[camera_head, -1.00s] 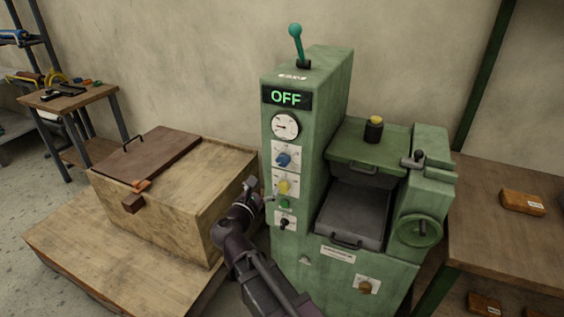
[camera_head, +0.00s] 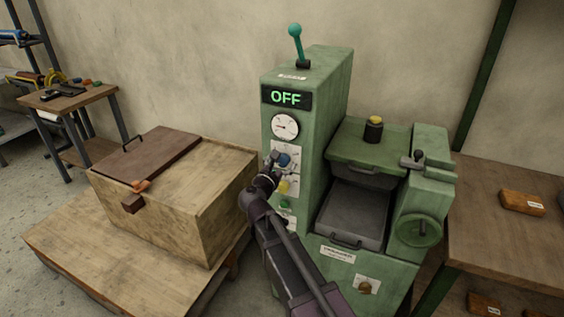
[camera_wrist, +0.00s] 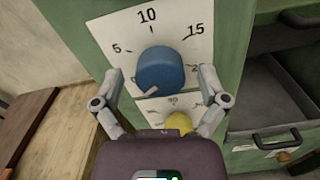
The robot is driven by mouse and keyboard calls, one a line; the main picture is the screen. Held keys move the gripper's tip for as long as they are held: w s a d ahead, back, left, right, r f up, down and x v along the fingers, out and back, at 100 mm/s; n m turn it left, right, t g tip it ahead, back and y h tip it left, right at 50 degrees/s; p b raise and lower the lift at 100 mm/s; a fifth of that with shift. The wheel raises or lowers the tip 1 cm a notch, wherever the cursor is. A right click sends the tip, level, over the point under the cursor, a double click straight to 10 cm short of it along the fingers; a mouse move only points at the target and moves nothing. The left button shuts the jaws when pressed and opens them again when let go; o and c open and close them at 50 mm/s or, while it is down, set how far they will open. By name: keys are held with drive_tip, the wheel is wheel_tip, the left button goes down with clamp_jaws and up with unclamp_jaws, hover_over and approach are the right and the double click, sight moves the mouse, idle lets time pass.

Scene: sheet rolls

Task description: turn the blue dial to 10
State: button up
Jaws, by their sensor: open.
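The blue dial (camera_head: 284,160) is on the front of the green machine, below a round gauge. In the wrist view the blue dial (camera_wrist: 161,69) sits on a white plate marked 5, 10 and 15, with a further number partly hidden at the right. A pale mark on the dial's lower edge points down and left, away from the 10 at the top. My gripper (camera_wrist: 160,76) is open, with one finger on each side of the dial's lower part; I cannot tell whether they touch it. In the head view my gripper (camera_head: 275,166) is at the dial.
A yellow dial (camera_wrist: 180,122) is just below, partly hidden by my gripper. The green machine (camera_head: 308,130) shows OFF on its display (camera_head: 286,97) and has a teal lever (camera_head: 296,42) on top. A wooden crate (camera_head: 200,205) stands at left.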

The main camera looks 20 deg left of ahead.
drive_tip(key=shift+w, duration=0.2)
drive_tip(key=c, duration=1.1)
drive_tip(key=shift+c, duration=0.2)
